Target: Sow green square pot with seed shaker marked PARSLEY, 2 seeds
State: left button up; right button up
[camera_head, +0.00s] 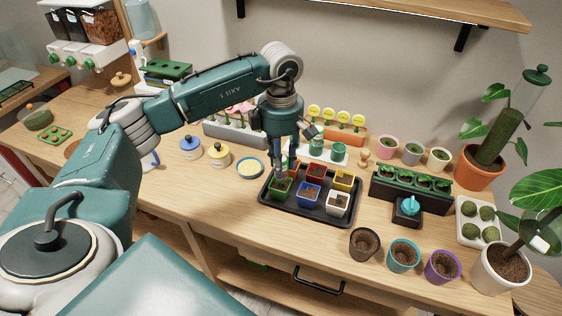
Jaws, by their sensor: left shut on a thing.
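The green square pot (280,189) stands at the front left of a black tray (307,213) on the bench and holds dark soil. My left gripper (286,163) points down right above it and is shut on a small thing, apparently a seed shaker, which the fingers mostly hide. I cannot read a PARSLEY label or see any seeds. Two teal-green shakers (339,153) stand in a white rack behind the tray, their labels too small to read. My right gripper is not in view.
Blue (308,195), white (338,204), red (316,171) and yellow (344,180) square pots share the tray. Flower-shaped markers (329,115) stand behind. Round pots (404,256) line the front right edge. Jars (218,155) stand left.

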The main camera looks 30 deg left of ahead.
pick_arm(q)
jog(key=shift+f+b, duration=0.5)
jog(key=shift+f, duration=0.15)
dwell(1.4)
jog(key=shift+r, duration=0.1)
jog(key=shift+r+p, duration=2.2)
jog(key=shift+r, duration=1.3)
